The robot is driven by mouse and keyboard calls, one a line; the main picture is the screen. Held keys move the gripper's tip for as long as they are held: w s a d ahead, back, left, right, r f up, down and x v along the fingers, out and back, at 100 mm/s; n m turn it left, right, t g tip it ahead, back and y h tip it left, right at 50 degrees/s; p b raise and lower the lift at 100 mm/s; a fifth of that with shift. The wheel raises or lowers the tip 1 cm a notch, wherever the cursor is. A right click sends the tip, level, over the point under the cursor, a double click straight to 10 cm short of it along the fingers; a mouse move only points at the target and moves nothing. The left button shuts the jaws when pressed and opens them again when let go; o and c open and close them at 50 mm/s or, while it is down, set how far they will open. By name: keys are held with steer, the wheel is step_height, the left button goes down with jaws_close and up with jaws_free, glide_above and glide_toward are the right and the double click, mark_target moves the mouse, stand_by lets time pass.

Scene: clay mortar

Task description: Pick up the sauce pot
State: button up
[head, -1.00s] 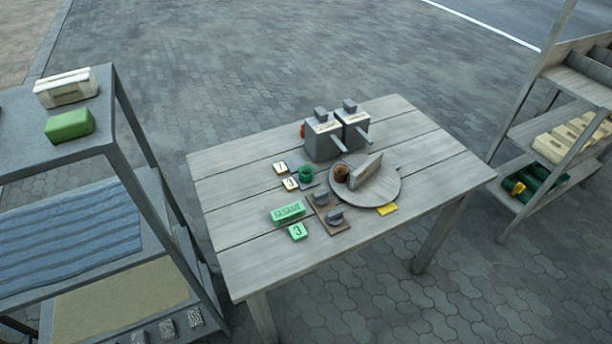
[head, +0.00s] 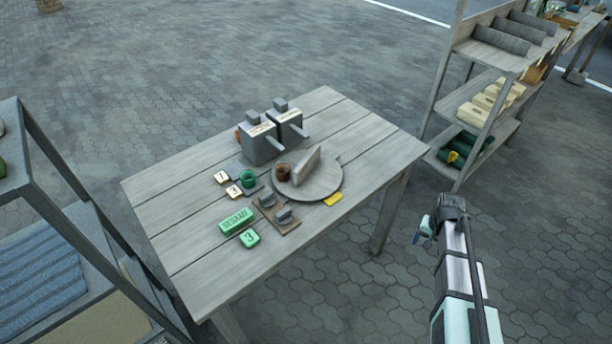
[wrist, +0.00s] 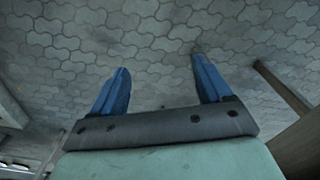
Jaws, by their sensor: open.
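A small brown pot (head: 283,173) stands on a round grey board (head: 322,187) on the wooden table, beside an upright slab (head: 306,166). A small green pot (head: 248,179) stands left of the board. I cannot tell from the picture which of the two is the sauce pot. My gripper (head: 424,230) is off the table's right side in the head view, well away from both pots. In the wrist view, its two blue fingers (wrist: 160,75) are wide apart and empty above the paving.
Two grey dispensers (head: 272,134) with levers stand behind the board. Shelves (head: 487,102) stand at right and left. The table's near end is clear.

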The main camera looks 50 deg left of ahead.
steer(key=a+r+n, duration=0.1)
steer(key=a+r, duration=0.5)
steer(key=a, duration=0.2)
steer(key=s+a+r+n+t+y, duration=0.1)
steer(key=a+r, duration=0.5)
steer(key=a, duration=0.2)
steer(key=s+a+r+n, duration=0.1)
steer(key=a+r, duration=0.4)
steer(key=a, duration=0.3)
steer(key=shift+s+r+y, duration=0.25)
steer(key=shift+r+y, duration=0.05)
steer(key=shift+r, duration=0.1)
steer(key=s+a+r+n, duration=0.4)
steer(key=s+a+r, duration=0.2)
steer(key=s+a, duration=0.55)
step_height(320, 180, up, 5)
steer(key=n+g+h, duration=0.1)
steer(key=n+h, duration=0.1)
steer(key=n, duration=0.4)
glide_above(247, 175)
steer(key=s+d, duration=0.1)
steer(key=d, duration=0.1)
step_height(247, 175, down, 13)
steer(key=shift+w+f, duration=0.15)
steer(key=shift+c, duration=0.3)
steer(key=c, duration=1)
steer(key=shift+o, duration=0.2)
